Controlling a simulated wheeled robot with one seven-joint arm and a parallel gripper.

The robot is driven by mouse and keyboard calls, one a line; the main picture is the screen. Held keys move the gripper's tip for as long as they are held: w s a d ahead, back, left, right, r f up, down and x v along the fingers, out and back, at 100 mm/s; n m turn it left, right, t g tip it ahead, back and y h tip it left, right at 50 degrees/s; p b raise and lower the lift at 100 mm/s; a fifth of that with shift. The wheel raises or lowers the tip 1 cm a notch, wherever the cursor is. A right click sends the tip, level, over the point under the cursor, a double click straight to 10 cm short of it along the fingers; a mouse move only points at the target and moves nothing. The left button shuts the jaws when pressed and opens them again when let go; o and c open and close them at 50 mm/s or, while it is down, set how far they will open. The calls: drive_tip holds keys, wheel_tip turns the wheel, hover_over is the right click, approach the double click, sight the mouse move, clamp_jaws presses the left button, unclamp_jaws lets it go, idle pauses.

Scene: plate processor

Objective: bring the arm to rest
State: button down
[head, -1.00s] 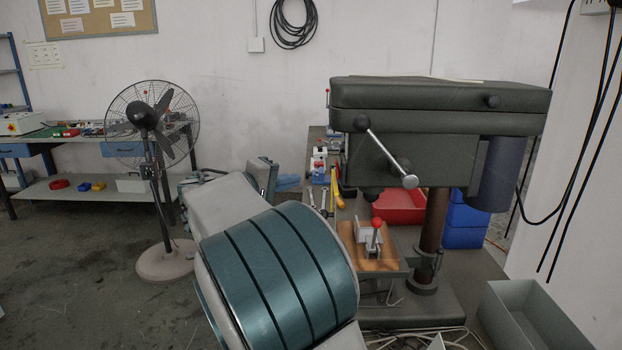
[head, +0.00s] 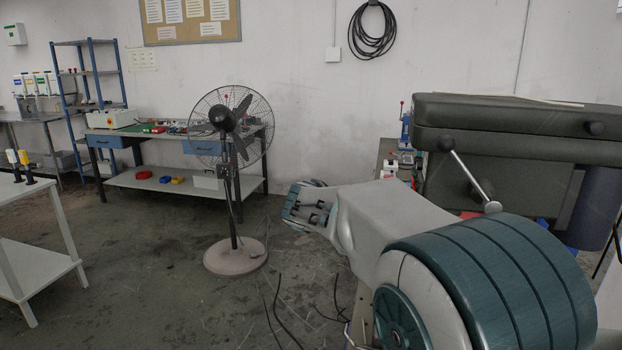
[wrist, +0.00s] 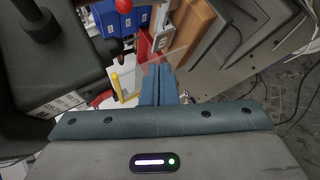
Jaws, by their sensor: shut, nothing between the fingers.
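In the wrist view my gripper (wrist: 160,70) shows as two blue fingers pressed together, with nothing between them. I cannot tell the exact distance to these parts. In the head view my arm is large at the lower right and reaches left in front of the drill press (head: 510,148). The fingers cannot be made out in the head view.
The drill press's dark body also fills the left of the wrist view (wrist: 50,55). A standing fan (head: 236,262) is left of my arm, before a workbench (head: 160,183). A white table (head: 35,262) stands at the left edge. Open floor lies between table and fan.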

drive_tip(key=s+f+m+y+p, duration=0.1)
drive_tip(key=s+f+y, duration=0.1)
drive_tip(key=s, duration=0.6)
drive_tip(key=s+a+f+m+g+y+p, duration=0.1)
drive_tip(key=s+f+y, duration=0.2)
drive_tip(key=s+y, duration=0.2)
drive_tip(key=s+a+f+m+g+y+p, duration=0.1)
drive_tip(key=s+f+y+p, duration=0.1)
drive_tip(key=s, duration=0.9)
drive_tip(key=shift+s+f+m+y, duration=0.4)
drive_tip(key=shift+f+y, duration=0.25)
drive_tip(key=shift+y, duration=0.15)
